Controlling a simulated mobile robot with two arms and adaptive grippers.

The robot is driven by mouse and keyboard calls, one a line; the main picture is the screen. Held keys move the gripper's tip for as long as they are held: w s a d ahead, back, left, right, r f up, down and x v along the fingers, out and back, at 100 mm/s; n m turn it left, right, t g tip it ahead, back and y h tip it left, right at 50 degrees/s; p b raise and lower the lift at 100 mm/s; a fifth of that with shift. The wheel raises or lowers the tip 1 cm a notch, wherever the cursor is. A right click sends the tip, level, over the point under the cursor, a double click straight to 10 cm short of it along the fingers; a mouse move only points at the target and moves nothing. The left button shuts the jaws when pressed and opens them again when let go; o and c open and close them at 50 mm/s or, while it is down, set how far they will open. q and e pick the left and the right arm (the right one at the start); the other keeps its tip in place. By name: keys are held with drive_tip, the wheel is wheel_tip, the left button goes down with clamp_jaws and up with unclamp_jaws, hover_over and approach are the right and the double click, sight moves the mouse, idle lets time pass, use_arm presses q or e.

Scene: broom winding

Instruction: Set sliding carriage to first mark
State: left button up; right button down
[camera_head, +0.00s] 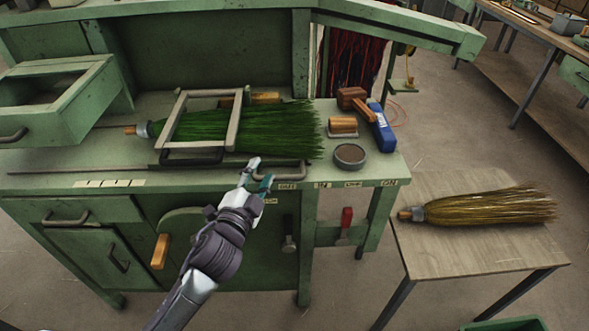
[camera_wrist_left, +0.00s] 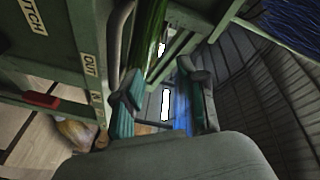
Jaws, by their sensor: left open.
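A grey metal frame (camera_head: 233,128), seemingly the sliding carriage, stands over a green-bristled broom (camera_head: 285,128) on the green workbench. A grey bar handle (camera_head: 288,172) projects at the bench's front edge. A pale strip with dark marks (camera_head: 108,183) lies along the front edge to the left. My left gripper (camera_head: 259,176) is open and empty, in front of the bench edge by the left end of the bar handle; I cannot tell whether they touch. Its two fingers also show apart in the left wrist view (camera_wrist_left: 165,108). My right gripper is not in view.
A round dish (camera_head: 350,156), a wooden mallet (camera_head: 353,97) and a blue tool (camera_head: 381,128) occupy the bench's right end. An open drawer (camera_head: 60,98) stands at the left. A straw broom (camera_head: 485,208) lies on a low table (camera_head: 440,258) at right.

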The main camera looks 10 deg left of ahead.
use_arm(q)
drive_tip(key=d+r+m+t+h, duration=0.1)
drive_tip(key=d+r+m+h, duration=0.3)
drive_tip(key=r+m+h, duration=0.3)
drive_tip(key=d+r+m+h, duration=0.4)
drive_tip(key=d+r+m, duration=0.1)
drive_tip(key=r+m, duration=0.25)
drive_tip(key=s+d+r+m+g+h, duration=0.25)
drive_tip(key=d+m+g+h, duration=0.55)
drive_tip(key=m, duration=0.5)
drive_tip(key=m+g+y, duration=0.8)
drive_tip(key=m+y, duration=0.4)
drive_tip(key=y, duration=0.4)
approach(283, 176)
drive_tip(key=p+x, duration=0.2)
drive_tip(key=x, duration=0.6)
drive_tip(key=shift+d+f, duration=0.1)
drive_tip(key=shift+f, duration=0.1)
